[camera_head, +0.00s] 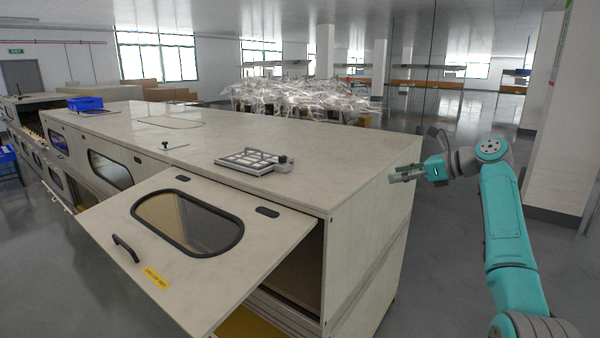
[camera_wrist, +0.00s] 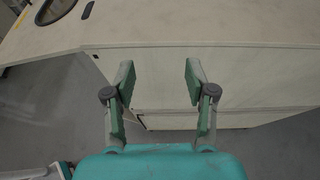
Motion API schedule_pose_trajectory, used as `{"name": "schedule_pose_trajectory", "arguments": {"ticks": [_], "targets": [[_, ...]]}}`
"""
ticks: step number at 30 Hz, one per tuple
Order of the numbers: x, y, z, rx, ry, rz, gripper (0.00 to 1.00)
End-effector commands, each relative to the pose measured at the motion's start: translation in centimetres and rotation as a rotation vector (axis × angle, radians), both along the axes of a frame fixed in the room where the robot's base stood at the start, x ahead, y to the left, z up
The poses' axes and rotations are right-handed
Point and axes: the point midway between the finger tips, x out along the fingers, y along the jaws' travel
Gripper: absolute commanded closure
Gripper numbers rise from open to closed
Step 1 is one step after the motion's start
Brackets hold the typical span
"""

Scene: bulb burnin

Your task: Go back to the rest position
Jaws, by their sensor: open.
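My gripper (camera_head: 405,174) is at the end of my teal arm, at the right of the head view. It is beside the right end of a long pale cabinet (camera_head: 352,160), at about the height of its top. In the wrist view my gripper (camera_wrist: 158,85) has its two fingers spread apart with nothing between them. The cabinet's side wall (camera_wrist: 240,75) shows beyond the fingers. I cannot tell the exact gap between the fingertips and the cabinet.
A cabinet door (camera_head: 110,215) with a dark-framed window is raised open at the front. A metal frame plate (camera_head: 250,161) lies on the top. Blue bins (camera_head: 86,103) stand at the far left. A white pillar (camera_head: 570,110) rises behind my arm. Grey floor (camera_head: 450,260) is clear nearby.

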Motion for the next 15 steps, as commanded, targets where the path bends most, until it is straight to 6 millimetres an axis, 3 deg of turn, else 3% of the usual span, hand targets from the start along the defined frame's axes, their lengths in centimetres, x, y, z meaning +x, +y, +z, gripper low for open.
{"name": "schedule_pose_trajectory", "arguments": {"ticks": [8,15], "targets": [[0.4,0.2,-4.3,-0.035,-0.037,-0.019,0.45],[0.4,0.8,-10.4,-0.091,-0.089,-0.042,0.45]]}}
